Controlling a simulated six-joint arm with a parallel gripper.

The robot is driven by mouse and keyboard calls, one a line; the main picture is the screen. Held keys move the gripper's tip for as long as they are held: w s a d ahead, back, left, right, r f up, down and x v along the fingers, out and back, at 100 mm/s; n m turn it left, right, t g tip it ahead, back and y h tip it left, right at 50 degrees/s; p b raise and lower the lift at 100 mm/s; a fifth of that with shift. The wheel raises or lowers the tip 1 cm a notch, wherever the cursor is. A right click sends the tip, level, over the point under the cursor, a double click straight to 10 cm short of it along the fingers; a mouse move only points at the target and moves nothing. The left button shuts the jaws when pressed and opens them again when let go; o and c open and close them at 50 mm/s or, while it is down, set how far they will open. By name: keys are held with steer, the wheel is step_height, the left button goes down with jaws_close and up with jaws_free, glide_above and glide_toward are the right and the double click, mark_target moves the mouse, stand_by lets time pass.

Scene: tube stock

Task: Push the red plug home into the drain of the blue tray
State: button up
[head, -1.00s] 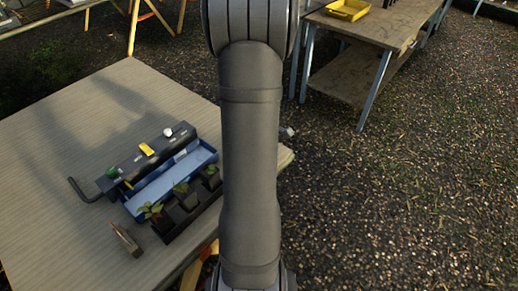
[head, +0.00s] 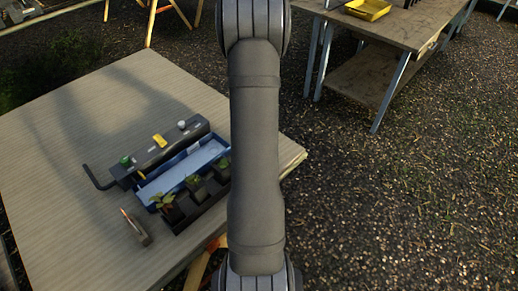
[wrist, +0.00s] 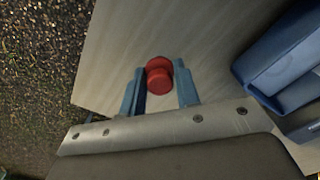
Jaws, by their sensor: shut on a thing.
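The red plug (wrist: 158,78) is in the wrist view, between the two blue-grey fingers of my gripper (wrist: 160,90). The gripper is shut on it and holds it over the bare tabletop, apart from the tray. The blue tray (wrist: 280,62) shows at the right edge of the wrist view, to the right of the gripper. In the head view the long blue tray (head: 200,158) lies on the table between a dark bar and a row of dark pots. I cannot make out the drain. My gripper and the plug are not visible in the head view.
The dark bar (head: 153,157) has green, yellow and white pieces on top and a bent pipe at its left end. Dark pots (head: 195,190) with seedlings stand along the tray's near side. The table's left part is clear.

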mark_target(213, 147)
steer(key=shift+w+a+f, duration=0.1)
steer(key=shift+w+a, duration=0.15)
steer(key=shift+a, duration=0.05)
steer(key=w+a+r+n, duration=0.1)
steer(key=w+a+n, duration=0.1)
steer(key=w+a, duration=0.1)
steer(key=w+a+r+n, duration=0.2)
steer(key=w+a+n, duration=0.1)
steer(key=a, duration=0.3)
steer(key=w+a+r+n, duration=0.2)
steer(key=w+a, duration=0.1)
steer(key=a, duration=0.2)
steer(key=shift+a+n, duration=0.2)
steer(key=shift+n, duration=0.1)
steer(key=s+n, duration=0.1)
steer(key=s+f+n, duration=0.1)
steer(key=s+a+n, duration=0.1)
steer(key=s+n, duration=0.1)
steer(key=shift+f, duration=0.15)
steer(key=shift+s+f+n, duration=0.3)
steer(key=shift+s+n, duration=0.5)
steer(key=shift+s, duration=0.05)
steer(key=shift+d+f, duration=0.1)
steer(key=shift+f, duration=0.1)
steer(key=shift+f, duration=2.1)
steer(key=shift+f, duration=0.1)
